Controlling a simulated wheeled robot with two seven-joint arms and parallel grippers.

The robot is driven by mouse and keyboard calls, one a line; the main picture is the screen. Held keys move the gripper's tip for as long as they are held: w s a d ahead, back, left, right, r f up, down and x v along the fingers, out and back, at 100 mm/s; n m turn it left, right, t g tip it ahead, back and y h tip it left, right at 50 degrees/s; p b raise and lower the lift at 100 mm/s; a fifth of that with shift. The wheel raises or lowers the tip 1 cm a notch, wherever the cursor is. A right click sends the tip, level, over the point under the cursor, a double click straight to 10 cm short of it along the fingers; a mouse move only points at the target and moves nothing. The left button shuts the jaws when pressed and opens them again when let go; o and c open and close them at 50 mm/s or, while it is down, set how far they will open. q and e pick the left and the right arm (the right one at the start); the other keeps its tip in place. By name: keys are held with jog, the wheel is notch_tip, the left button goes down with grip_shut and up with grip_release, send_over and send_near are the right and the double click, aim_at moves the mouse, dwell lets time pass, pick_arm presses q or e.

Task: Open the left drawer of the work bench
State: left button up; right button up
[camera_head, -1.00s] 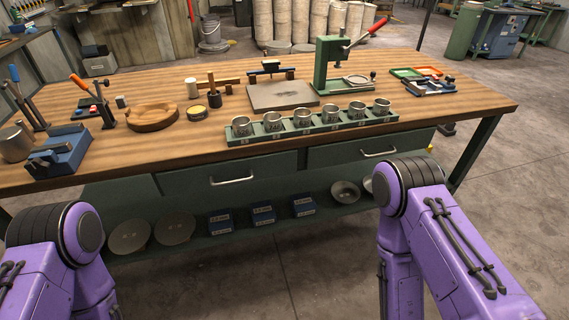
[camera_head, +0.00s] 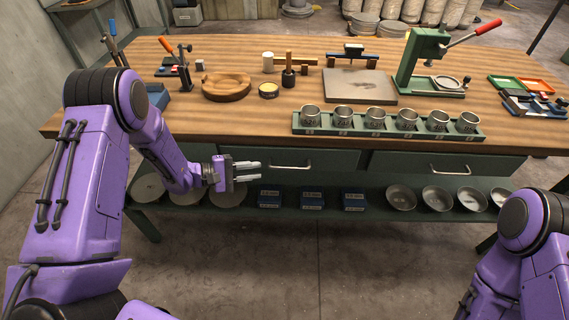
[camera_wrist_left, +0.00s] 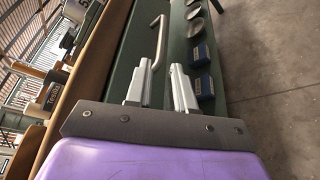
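The green work bench has a left drawer (camera_head: 335,163) under its wooden top. Its front looks flush with the bench, so it is closed. A pale metal bar handle (camera_head: 290,166) is on its front. My left gripper (camera_head: 259,170) is just left of this handle in the head view, with its fingers pointing right. In the left wrist view the two fingers (camera_wrist_left: 162,68) are apart with nothing between them, and the handle (camera_wrist_left: 158,42) lies just beyond their tips. Only part of my right arm shows at the lower right; its gripper is out of view.
A second drawer with its own handle (camera_head: 450,170) is to the right. A green rack of metal cups (camera_head: 385,128) stands near the front edge above. Blue boxes (camera_head: 312,201) and several bowls (camera_head: 401,197) sit on the lower shelf. The floor in front is clear.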

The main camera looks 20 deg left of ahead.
aim_at(280, 168)
pick_arm(q)
jog(key=shift+g, duration=0.3)
jog(key=p+x, duration=0.1)
jog(key=x, duration=0.9)
jog(key=shift+w+d+r, duration=0.1)
jog(key=shift+d+r, duration=0.05)
jog(key=shift+d, duration=0.05)
jog(key=shift+c, duration=0.3)
grip_shut()
